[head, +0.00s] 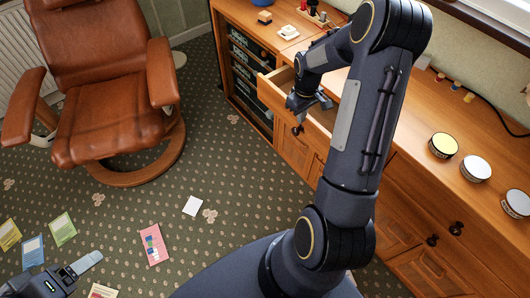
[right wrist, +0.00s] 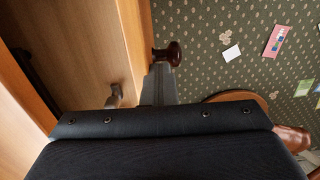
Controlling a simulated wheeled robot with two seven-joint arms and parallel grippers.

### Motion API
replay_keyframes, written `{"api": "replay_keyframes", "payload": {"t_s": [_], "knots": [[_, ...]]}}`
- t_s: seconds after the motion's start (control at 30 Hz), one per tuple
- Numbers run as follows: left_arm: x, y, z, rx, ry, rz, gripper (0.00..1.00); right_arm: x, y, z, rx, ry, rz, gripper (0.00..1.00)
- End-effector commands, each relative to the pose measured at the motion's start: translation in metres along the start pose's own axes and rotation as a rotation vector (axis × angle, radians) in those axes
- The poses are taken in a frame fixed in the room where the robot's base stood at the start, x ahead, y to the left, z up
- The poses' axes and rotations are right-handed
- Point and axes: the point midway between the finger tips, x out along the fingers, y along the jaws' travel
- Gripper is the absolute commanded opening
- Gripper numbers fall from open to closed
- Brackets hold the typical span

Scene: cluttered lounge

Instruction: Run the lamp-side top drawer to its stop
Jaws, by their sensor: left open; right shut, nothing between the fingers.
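A top drawer (head: 268,88) of the wooden sideboard stands pulled out. Its front panel (right wrist: 132,35) and open inside also show in the right wrist view. A dark round knob (head: 297,130) is on the front; it shows in the right wrist view (right wrist: 172,54) just past my fingertips. My right gripper (head: 301,106) is shut and empty at the drawer front, close to the knob; I cannot tell whether it touches. My arm hides part of the drawer. My left gripper (head: 80,268) is open and empty over the carpet at lower left. I see no lamp.
The sideboard top (head: 445,110) carries several round tins and small items. A brown leather armchair (head: 110,110) stands left of the drawer, with patterned carpet between. Cards and a pink leaflet (head: 154,244) lie on the floor. More closed drawers are at right.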

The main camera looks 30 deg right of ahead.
Motion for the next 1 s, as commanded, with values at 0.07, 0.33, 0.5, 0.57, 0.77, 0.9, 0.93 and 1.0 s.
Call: {"api": "replay_keyframes", "payload": {"t_s": [0.07,0.33,0.5,0.57,0.77,0.9,0.93,1.0], "knots": [[0.0,0.0,0.0,0.0,0.0,0.0,0.76,0.0,0.003,0.0,0.001,0.0,0.001,0.0],[-0.001,0.001,-0.001,0.0,0.0,0.0,0.76,0.0,0.011,0.0,0.002,0.001,0.001,0.0],[-0.002,0.001,-0.001,0.0,0.0,0.0,0.76,0.0,0.017,0.0,0.001,0.001,0.001,0.0],[-0.002,0.001,-0.001,0.0,0.0,0.0,0.76,0.0,0.018,0.0,0.001,0.001,0.002,0.0],[-0.003,0.001,-0.001,0.0,0.0,0.0,0.76,0.0,0.024,0.0,0.001,0.001,0.002,0.0],[-0.003,0.001,-0.002,0.0,0.0,0.0,0.76,0.0,0.028,0.0,0.0,0.0,0.001,0.0],[-0.003,0.001,-0.002,0.0,0.0,0.0,0.76,0.0,0.029,0.0,0.0,0.0,0.001,0.0],[-0.003,0.001,-0.002,0.0,0.0,0.0,0.76,0.0,0.032,0.0,0.001,0.0,0.001,0.0]]}}
